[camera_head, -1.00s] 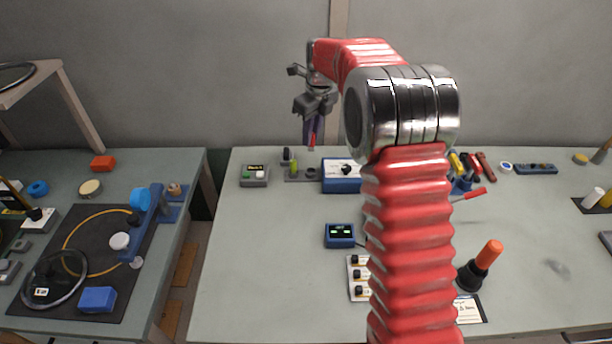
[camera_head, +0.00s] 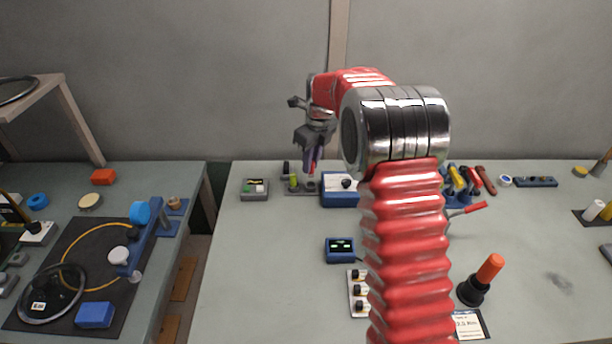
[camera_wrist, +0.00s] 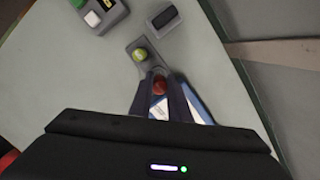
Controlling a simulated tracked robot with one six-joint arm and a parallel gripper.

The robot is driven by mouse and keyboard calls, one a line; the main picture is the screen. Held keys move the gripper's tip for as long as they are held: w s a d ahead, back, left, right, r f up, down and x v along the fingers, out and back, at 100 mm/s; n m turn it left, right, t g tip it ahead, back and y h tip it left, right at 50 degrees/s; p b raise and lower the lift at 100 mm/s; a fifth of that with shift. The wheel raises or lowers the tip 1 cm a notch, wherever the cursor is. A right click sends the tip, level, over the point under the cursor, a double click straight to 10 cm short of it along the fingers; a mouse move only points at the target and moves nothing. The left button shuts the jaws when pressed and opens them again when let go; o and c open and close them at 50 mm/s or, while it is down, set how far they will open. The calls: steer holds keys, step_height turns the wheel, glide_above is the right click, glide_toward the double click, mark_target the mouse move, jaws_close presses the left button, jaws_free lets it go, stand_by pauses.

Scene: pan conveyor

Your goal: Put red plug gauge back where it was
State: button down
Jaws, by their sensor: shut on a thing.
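The red plug gauge (camera_wrist: 160,86) is between the fingertips of my gripper (camera_wrist: 158,90) in the wrist view, with its red end showing. In the head view my gripper (camera_head: 312,160) points down over the right part of a small grey stand (camera_head: 296,188) at the back of the table. The stand also shows in the wrist view (camera_wrist: 143,64).
A grey box with green and white buttons (camera_head: 255,188) is left of the stand. A dark upright block (camera_wrist: 165,18) is beside the stand. The table front is clear at left.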

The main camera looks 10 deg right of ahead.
mark_target(311, 176)
steer(key=shift+f, duration=2.5)
steer(key=shift+f, duration=0.1)
steer(key=c, duration=1.7)
jaws_free()
steer(key=shift+o, duration=0.2)
step_height(311, 176, up, 12)
steer(key=s+d, duration=0.1)
steer(key=shift+s, duration=0.25)
